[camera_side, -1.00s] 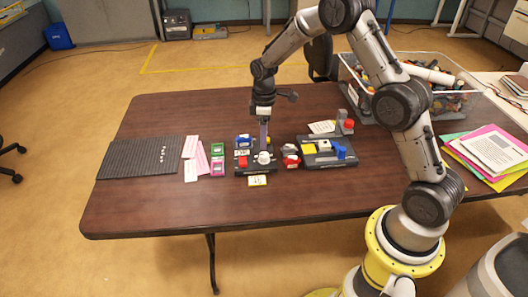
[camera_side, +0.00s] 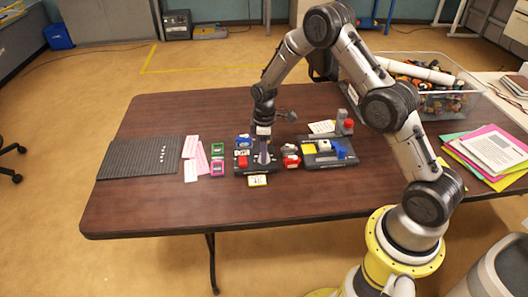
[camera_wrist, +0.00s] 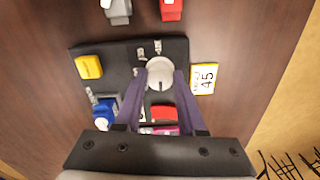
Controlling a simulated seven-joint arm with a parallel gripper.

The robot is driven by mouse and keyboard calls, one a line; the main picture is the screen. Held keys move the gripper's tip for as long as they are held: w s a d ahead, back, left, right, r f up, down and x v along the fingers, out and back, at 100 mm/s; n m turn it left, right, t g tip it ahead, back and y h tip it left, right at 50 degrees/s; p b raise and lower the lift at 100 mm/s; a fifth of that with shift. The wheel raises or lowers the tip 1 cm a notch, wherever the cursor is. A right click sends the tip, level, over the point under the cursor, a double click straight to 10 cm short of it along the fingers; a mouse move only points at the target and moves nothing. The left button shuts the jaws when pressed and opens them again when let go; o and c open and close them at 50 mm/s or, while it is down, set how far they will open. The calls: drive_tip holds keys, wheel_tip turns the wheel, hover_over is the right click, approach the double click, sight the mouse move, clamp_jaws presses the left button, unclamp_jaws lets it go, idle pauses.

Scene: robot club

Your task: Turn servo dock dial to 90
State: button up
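The servo dock (camera_side: 256,171) is a dark plate on the table, also in the wrist view (camera_wrist: 112,58). Its round whitish dial (camera_wrist: 159,72) sits near the plate's right edge in the wrist view, a short dark mark on its lower part. Small labels beside it are too blurred to read. My gripper (camera_wrist: 160,77) points down with one purple finger on each side of the dial. The fingers are apart; I cannot tell whether they touch it. In the side view my gripper (camera_side: 264,158) covers most of the dial.
The dock also carries a yellow block (camera_wrist: 89,67), a blue part (camera_wrist: 105,113) and a red block (camera_wrist: 163,112). Red and grey parts (camera_side: 291,158) and a second dark dock (camera_side: 328,164) stand to the right. Bare table lies in front.

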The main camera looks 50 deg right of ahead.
clamp_jaws()
drive_tip(key=shift+m, duration=0.4)
drive_tip(key=m, duration=0.8)
drive_tip(key=shift+r+m, duration=0.1)
drive_tip(key=shift+m, duration=0.2)
drive_tip(key=m, duration=0.4)
drive_tip(key=shift+m, duration=2.1)
